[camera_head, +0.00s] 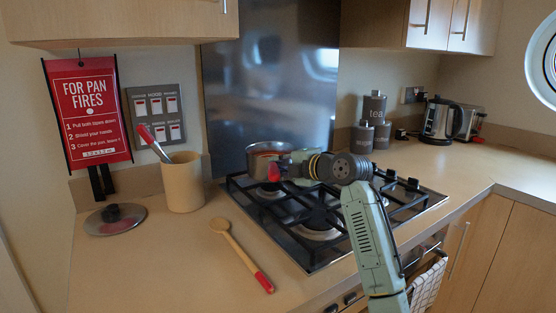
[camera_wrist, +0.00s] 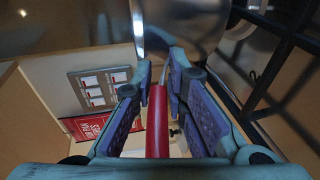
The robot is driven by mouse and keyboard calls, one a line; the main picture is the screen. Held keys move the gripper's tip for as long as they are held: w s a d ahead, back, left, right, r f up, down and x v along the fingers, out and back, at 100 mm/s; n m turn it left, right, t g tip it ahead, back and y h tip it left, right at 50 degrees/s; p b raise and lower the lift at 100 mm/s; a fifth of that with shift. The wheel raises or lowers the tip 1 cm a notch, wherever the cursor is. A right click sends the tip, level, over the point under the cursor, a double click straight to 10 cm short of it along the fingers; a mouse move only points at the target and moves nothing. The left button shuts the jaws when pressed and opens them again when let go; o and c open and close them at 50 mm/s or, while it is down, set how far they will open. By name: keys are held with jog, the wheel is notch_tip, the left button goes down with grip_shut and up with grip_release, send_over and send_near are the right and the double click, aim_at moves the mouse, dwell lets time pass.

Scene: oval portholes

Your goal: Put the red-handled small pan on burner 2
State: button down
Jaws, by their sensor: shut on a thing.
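The small pan (camera_head: 258,163) is a steel pan at the back left of the gas hob (camera_head: 330,228). I cannot tell whether it rests on the grate or hangs just above it. Its red handle (camera_head: 273,172) points toward the front. In the wrist view the red handle (camera_wrist: 157,125) lies between the two fingers of my gripper (camera_wrist: 158,78), which is shut on it. The pan's metal body (camera_wrist: 185,22) fills the top of that view. In the head view my gripper (camera_head: 296,166) partly hides the pan.
Canisters (camera_head: 374,123), a kettle (camera_head: 439,120) and a toaster (camera_head: 470,123) stand at the back right. The front burners look empty.

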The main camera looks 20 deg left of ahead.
jog(key=shift+f+p, duration=0.35)
jog(key=shift+f, duration=0.55)
jog(key=c, duration=2)
grip_release()
jog(key=shift+f, duration=0.35)
jog(key=shift+c, duration=0.2)
jog(key=o, duration=0.5)
jog(key=shift+r, duration=0.1)
jog(key=shift+c, duration=0.2)
jog(key=shift+r, duration=0.1)
jog(key=b+v, duration=0.3)
jog(key=v, duration=0.9)
jog(key=shift+b, duration=0.4)
jog(key=shift+d, duration=0.1)
